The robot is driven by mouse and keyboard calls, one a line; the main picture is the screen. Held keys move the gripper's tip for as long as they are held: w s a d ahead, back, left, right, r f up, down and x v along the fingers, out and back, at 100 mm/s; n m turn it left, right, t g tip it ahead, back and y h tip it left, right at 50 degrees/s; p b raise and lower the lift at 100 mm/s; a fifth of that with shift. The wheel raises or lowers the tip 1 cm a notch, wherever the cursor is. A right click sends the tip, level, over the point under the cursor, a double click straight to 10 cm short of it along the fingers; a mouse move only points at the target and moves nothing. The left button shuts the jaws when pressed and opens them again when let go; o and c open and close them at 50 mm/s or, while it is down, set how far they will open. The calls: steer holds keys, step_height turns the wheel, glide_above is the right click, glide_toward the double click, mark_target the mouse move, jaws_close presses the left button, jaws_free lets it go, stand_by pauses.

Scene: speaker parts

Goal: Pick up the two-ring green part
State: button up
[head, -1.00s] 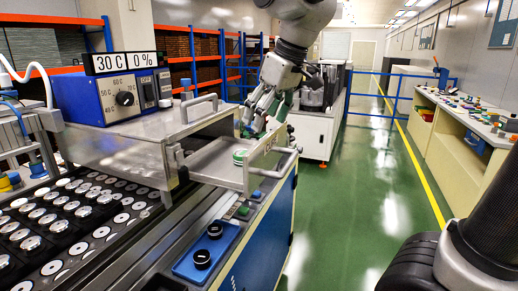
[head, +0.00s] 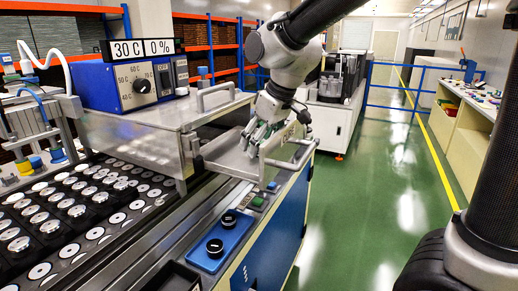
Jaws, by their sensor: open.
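My gripper (head: 255,143) is in the head view, pointing down over the metal tray (head: 222,158) that sticks out from the steel-topped unit. Its fingers are open and reach down to the tray area. The two-ring green part cannot be made out now. The gripper and tray wall cover the spot where a small green round part showed before. Whether the fingers touch it cannot be told.
The tray has a bar handle (head: 301,155) on its right end. A blue box with two black knobs (head: 220,239) sits on the bench in front. A conveyor with rows of round parts (head: 75,200) runs at left. Green floor (head: 375,200) is clear at right.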

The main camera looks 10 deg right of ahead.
steer(key=shift+f, duration=0.15)
steer(key=c, duration=1.4)
steer(key=shift+o, duration=0.2)
